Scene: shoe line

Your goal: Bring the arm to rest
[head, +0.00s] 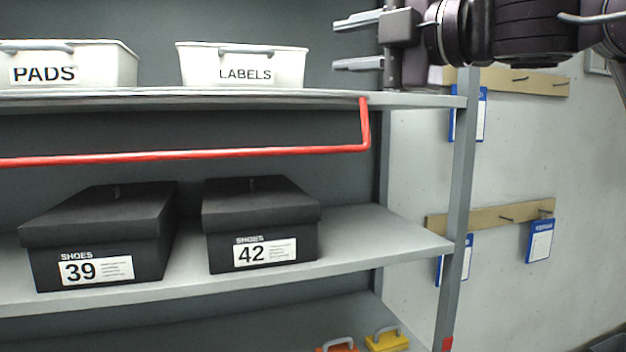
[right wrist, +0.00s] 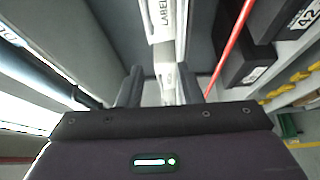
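My right gripper (head: 337,45) is at the top of the head view, its arm coming in from the upper right. Its two fingers point left, spread apart, with nothing between them. It is above the upper shelf's right end, to the right of the LABELS bin (head: 243,66) and apart from it. In the right wrist view, the open fingers (right wrist: 160,88) show with white bins beyond them. My left gripper is in neither view.
A white PADS bin (head: 68,66) also stands on the upper shelf (head: 330,98). A red bar (head: 200,155) runs below its front. Black shoe boxes 39 (head: 100,235) and 42 (head: 260,222) sit on the lower shelf (head: 380,240). A grey post (head: 462,180) bounds the rack's right side.

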